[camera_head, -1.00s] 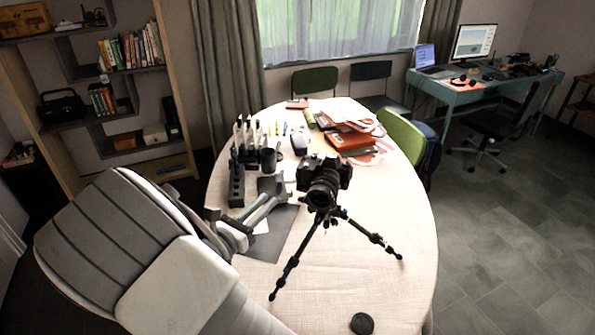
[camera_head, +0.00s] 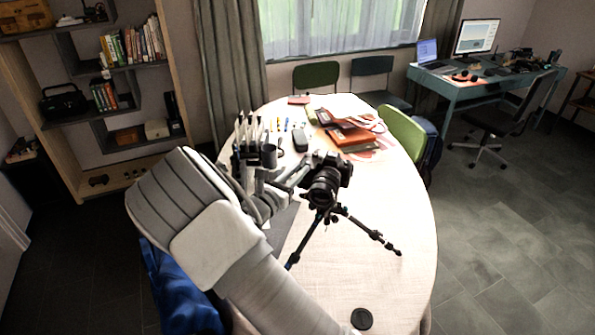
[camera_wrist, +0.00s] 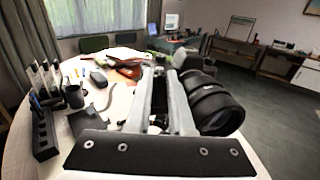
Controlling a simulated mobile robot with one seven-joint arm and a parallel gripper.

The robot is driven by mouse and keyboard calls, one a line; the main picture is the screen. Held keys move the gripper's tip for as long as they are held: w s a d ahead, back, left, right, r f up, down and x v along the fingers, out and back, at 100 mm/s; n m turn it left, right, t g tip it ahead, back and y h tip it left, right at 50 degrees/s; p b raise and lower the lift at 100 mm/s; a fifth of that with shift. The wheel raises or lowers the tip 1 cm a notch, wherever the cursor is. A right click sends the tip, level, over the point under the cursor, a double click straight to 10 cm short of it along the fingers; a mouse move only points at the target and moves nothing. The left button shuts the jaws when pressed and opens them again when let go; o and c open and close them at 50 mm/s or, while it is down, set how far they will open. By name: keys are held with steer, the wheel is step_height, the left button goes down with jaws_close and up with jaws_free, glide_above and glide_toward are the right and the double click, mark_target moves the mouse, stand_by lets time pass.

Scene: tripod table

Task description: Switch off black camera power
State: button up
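The black camera (camera_head: 327,182) stands on a black tripod (camera_head: 368,230) on the cloth-covered table, lens toward the front. In the wrist view its big lens (camera_wrist: 215,106) is just right of my right finger. My gripper (camera_head: 302,172) is at the left side of the camera body. In the wrist view my gripper (camera_wrist: 160,76) has its two fingers apart, with dark camera parts showing between and behind them. I cannot tell whether a finger touches the camera. The power switch cannot be made out.
A dark mug (camera_head: 268,156) and a black holder with upright items (camera_head: 247,140) stand left of the camera. Orange-red books (camera_head: 350,138) lie behind it. A round black cap (camera_head: 362,319) lies at the front. The table's right side (camera_head: 405,215) is clear.

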jaws_close()
steer(key=shift+d, duration=0.1)
steer(key=shift+s+d+n+t+y+b, duration=0.15)
steer(key=shift+d+n+t+y+b, duration=0.15)
steer(key=shift+n+t+y, duration=0.45)
steer(key=shift+s+d+n+t+y+b, duration=0.15)
steer(key=shift+n+t+y+b, duration=0.3)
steer(key=shift+y, duration=0.6)
jaws_free()
